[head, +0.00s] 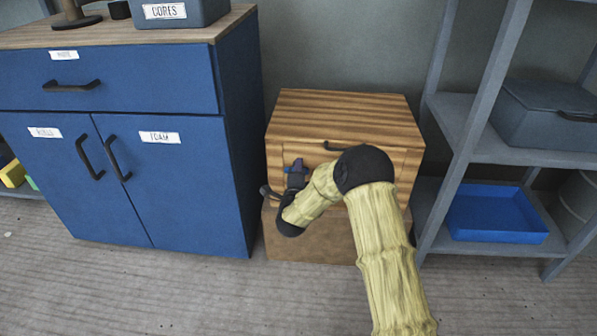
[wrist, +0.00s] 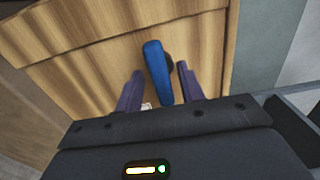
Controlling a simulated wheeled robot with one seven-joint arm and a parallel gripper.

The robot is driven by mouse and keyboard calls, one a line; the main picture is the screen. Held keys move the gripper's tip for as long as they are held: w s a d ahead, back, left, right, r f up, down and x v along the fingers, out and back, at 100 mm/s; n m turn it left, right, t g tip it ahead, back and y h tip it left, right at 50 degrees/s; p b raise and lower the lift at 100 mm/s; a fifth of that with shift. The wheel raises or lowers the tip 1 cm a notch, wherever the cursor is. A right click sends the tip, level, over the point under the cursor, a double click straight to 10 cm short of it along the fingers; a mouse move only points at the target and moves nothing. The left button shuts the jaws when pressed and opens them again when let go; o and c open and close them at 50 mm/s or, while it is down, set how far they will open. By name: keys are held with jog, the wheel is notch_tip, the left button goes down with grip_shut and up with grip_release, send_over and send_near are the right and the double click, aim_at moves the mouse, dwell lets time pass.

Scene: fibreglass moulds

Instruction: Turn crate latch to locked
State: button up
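The wooden crate (head: 345,108) stands on a brown block between the blue cabinet and the grey shelf. Its front face fills much of the wrist view (wrist: 90,45). The blue latch (wrist: 156,68) is an elongated bar on that face, nearly upright in the wrist view with its top leaning slightly left. A dark round part shows behind its upper right side. My gripper (wrist: 160,72) is open, its two purple fingers on either side of the latch with gaps visible. In the head view my gripper (head: 296,172) is at the crate's front left, and my arm hides part of the front.
A dark handle (head: 334,148) is on the crate's upper front. The blue cabinet (head: 180,200) is close on the left. The grey shelf on the right holds a blue tray (head: 495,236) and a grey box (head: 548,112). Open floor lies in front.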

jog(key=shift+s+r, duration=0.1)
jog(key=shift+s, duration=0.25)
jog(key=s+p, duration=0.5)
jog(key=s, duration=1.1)
jog(key=shift+s+a+p, duration=0.3)
jog(key=shift+s+p, duration=0.05)
jog(key=shift+w, duration=0.1)
